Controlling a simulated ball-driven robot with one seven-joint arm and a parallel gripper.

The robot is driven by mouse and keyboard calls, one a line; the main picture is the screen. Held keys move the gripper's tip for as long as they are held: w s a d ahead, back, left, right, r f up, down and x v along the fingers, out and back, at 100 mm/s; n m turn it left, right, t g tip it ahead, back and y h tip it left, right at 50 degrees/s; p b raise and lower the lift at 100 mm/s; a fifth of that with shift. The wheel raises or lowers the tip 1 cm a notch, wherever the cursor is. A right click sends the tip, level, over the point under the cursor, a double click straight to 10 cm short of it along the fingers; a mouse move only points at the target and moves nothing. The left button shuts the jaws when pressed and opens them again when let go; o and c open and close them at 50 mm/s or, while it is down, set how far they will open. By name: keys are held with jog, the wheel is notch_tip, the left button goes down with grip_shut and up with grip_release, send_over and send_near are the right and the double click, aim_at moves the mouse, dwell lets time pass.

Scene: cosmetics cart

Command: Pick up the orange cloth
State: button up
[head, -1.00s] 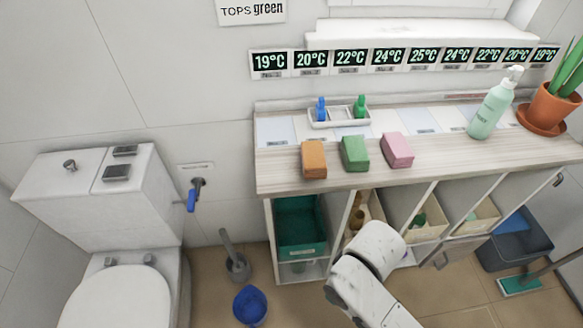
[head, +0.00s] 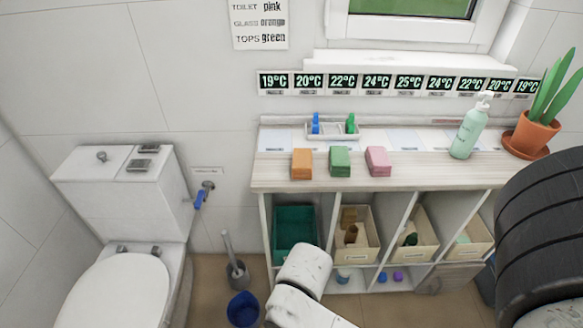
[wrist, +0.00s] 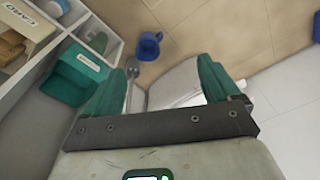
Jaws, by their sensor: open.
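The orange cloth (head: 302,163) is a folded block on the left part of the wooden counter (head: 420,170) in the head view. A green cloth (head: 340,161) and a pink cloth (head: 378,161) lie to its right in a row, with gaps between them. My gripper (wrist: 168,78) shows in the wrist view with its two green fingers wide apart and nothing between them. It points down toward the floor, away from the counter top. The orange cloth is not in the wrist view.
Behind the cloths is a white tray (head: 332,133) with blue and green bottles. A pump bottle (head: 468,130) and potted plant (head: 533,133) stand right. Bins (head: 296,230) fill shelves below. The toilet (head: 125,285) is left, a blue bucket (head: 243,308) on the floor.

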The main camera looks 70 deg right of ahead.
jog(key=w+d+r+m+t+y+p, duration=0.1)
jog(key=w+r+m+p, duration=0.15)
jog(key=w+r, duration=0.35)
jog(key=w+d+r+m+t+y+p, duration=0.15)
jog(key=w+r+p, duration=0.25)
jog(key=w, duration=0.5)
notch_tip(320, 180, up, 14)
jog(key=m+g+h+p, duration=0.3)
jog(key=m+g+p, duration=0.1)
jog(key=m+p, duration=0.45)
send_over(303, 157)
jog(key=shift+a+r+m+t, duration=0.1)
jog(key=shift+r+m+t, duration=0.05)
jog(key=shift+m+t, duration=0.1)
jog(key=f, duration=0.1)
jog(key=f+b, duration=0.2)
jog(key=shift+s, duration=0.25)
jog(key=shift+f+b, duration=1.05)
jog(key=shift+f, duration=0.2)
jog(key=shift+w+f+p, duration=0.2)
jog(key=shift+f+p, duration=0.25)
jog(key=shift+f, duration=1.4)
